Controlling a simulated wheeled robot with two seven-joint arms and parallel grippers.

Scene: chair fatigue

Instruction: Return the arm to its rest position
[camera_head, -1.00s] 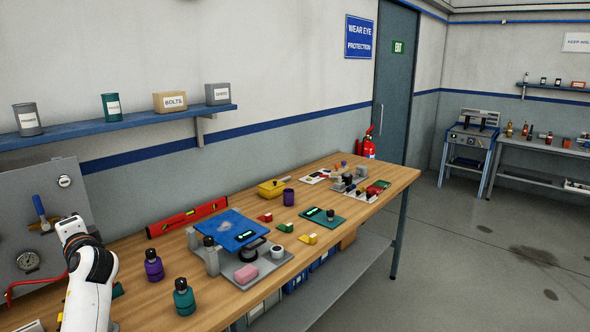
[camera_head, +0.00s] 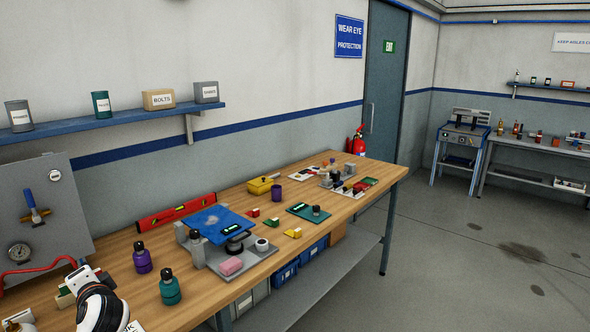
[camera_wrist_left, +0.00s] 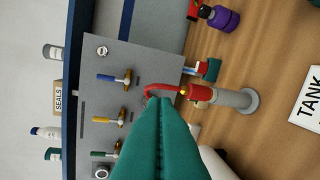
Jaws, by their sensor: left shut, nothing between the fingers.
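My left arm (camera_head: 97,303) shows at the lower left of the head view, above the near end of the wooden workbench (camera_head: 135,315). In the left wrist view my left gripper (camera_wrist_left: 155,102) has teal fingers that lie together, shut and empty. Behind the fingertips are a red hose end (camera_wrist_left: 160,90) and a red fitting on a grey post (camera_wrist_left: 225,99). I cannot tell whether the fingers touch the hose. My right gripper is not in view.
A grey panel (camera_head: 60,220) with a blue-handled valve and gauge stands behind the arm. A purple bottle (camera_head: 142,258) and a teal bottle (camera_head: 170,288) stand to its right. A white TANK label (camera_wrist_left: 308,102) lies on the bench. Open floor (camera_head: 450,290) is at right.

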